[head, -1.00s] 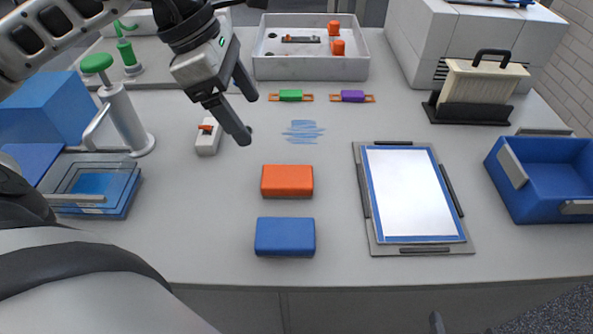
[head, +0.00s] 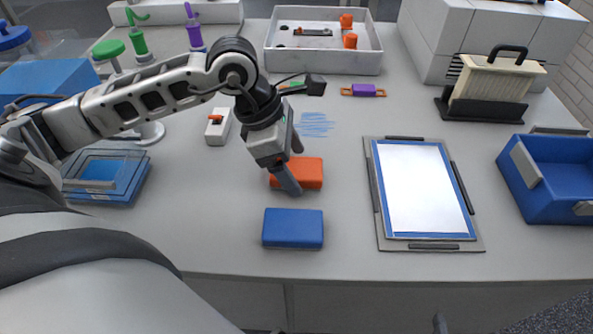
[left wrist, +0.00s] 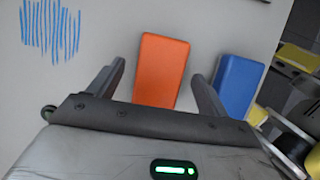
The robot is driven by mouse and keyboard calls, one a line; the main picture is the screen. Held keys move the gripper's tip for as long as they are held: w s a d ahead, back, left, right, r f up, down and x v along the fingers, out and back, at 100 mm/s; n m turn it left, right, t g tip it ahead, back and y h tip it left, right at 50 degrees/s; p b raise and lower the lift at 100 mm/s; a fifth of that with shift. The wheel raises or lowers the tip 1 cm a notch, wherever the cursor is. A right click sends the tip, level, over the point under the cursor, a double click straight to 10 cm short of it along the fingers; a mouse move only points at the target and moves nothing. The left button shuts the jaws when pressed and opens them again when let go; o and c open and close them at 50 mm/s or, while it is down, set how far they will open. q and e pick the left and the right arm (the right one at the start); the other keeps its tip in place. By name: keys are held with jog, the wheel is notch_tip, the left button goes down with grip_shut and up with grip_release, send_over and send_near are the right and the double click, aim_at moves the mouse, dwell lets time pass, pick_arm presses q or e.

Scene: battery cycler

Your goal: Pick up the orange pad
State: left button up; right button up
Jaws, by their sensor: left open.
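The orange pad (head: 308,173) lies flat on the grey table, partly hidden in the head view by my left gripper (head: 292,170). In the left wrist view the orange pad (left wrist: 161,70) shows ahead of and between the two open fingers of the left gripper (left wrist: 160,80). The fingers hold nothing. I cannot tell how high the fingertips are above the table. A blue pad (head: 293,228) lies just in front of the orange one, and it also shows in the left wrist view (left wrist: 238,86). My right gripper is not in view.
A framed white board (head: 420,190) lies right of the pads, with a blue bin (head: 560,180) farther right. A white tray (head: 325,62) stands at the back. Blue scribble marks (head: 314,124) lie behind the orange pad. A small white switch box (head: 217,127) sits to the left.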

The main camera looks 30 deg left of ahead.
pick_arm(q)
jog(key=shift+f+b, duration=0.3)
jog(key=shift+b, duration=0.15)
dwell(0.6)
jog(key=c, duration=1.1)
